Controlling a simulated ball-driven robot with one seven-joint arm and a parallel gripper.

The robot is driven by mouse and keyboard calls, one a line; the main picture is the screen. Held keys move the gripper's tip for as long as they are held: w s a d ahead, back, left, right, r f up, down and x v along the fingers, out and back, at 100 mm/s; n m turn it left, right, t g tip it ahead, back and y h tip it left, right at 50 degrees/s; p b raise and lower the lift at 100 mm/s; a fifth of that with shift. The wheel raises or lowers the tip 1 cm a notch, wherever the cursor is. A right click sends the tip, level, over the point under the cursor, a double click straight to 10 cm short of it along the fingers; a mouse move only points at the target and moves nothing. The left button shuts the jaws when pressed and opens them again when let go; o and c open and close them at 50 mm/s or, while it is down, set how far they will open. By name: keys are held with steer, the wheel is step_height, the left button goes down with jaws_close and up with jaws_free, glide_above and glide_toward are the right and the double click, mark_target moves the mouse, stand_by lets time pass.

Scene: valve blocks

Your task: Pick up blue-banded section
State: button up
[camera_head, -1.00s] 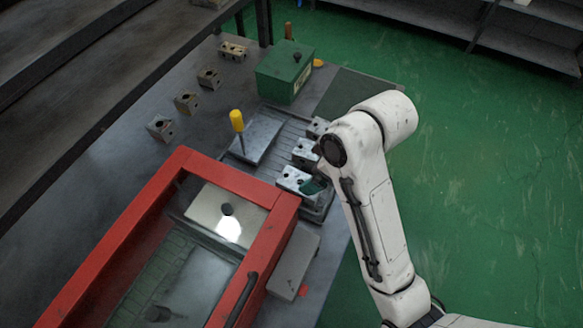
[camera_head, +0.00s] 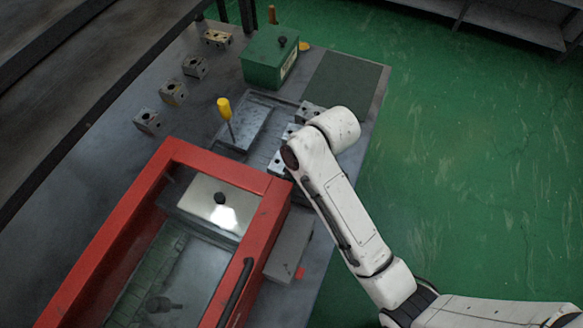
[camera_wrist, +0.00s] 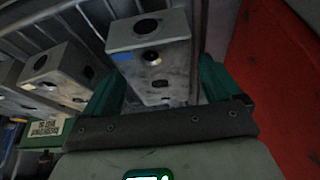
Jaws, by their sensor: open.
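In the wrist view a grey metal block (camera_wrist: 150,45) with a round hole in its top stands between the two green fingers of my gripper (camera_wrist: 160,74). A small blue patch shows on the left part of its front face. My gripper is open, with one finger on each side of this block; I cannot tell whether they touch it. In the head view, the row of blocks (camera_head: 278,163) is partly covered by my arm, and my gripper is hidden.
A red-framed machine cover (camera_head: 180,150) stands close beside the row; red also fills the wrist view's right side. A green box (camera_head: 268,62), a yellow-handled tool (camera_head: 224,108) and several loose blocks (camera_head: 147,121) are on the bench. The right end of the bench, with a dark mat (camera_head: 345,85), is clear.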

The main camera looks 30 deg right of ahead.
steer(key=shift+f, duration=0.1)
stand_by(0.4)
steer(key=c, duration=1.4)
